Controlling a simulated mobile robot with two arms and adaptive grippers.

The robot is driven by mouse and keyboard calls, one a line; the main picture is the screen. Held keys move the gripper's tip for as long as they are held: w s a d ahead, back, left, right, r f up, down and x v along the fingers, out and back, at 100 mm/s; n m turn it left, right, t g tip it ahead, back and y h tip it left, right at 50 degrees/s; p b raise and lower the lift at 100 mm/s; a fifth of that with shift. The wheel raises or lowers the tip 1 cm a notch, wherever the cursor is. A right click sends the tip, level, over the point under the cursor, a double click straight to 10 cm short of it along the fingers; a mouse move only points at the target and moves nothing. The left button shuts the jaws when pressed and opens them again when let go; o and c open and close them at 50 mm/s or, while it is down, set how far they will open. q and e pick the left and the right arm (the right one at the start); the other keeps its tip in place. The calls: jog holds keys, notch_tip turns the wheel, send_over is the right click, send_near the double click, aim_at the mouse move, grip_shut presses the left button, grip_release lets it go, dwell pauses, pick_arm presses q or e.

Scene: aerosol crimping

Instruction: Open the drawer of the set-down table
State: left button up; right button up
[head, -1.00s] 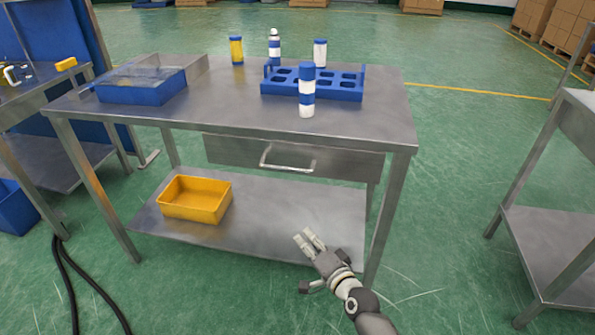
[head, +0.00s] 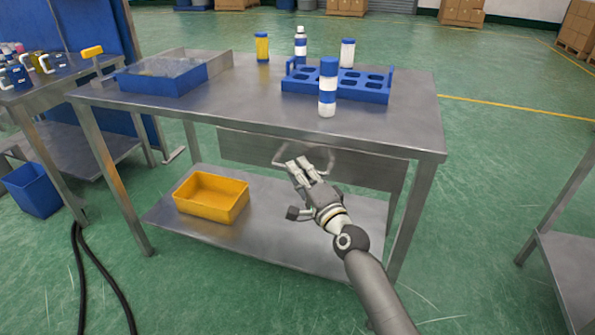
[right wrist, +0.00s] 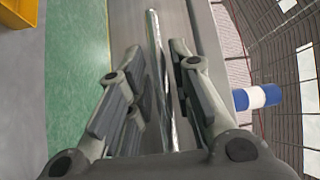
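The steel set-down table (head: 240,111) stands in the middle of the head view. Its drawer (head: 240,148) sits under the tabletop and looks shut. The bar handle (head: 326,153) is on the drawer front, partly hidden by my right gripper (head: 298,164). In the right wrist view, the handle (right wrist: 153,35) runs upright between the two fingers of my right gripper (right wrist: 155,75). The fingers are open, with a visible gap on each side of the bar. My left gripper is in neither view.
On the tabletop are a blue rack (head: 350,93), a blue-and-white can (head: 328,88), several other bottles and a blue tray (head: 160,78). A yellow bin (head: 211,197) stands on the lower shelf. Another table (head: 565,265) is at the right. Open floor lies in front.

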jog(key=shift+w+a+r, duration=0.1)
jog(key=shift+w+a, duration=0.25)
jog(key=shift+w, duration=0.3)
grip_shut()
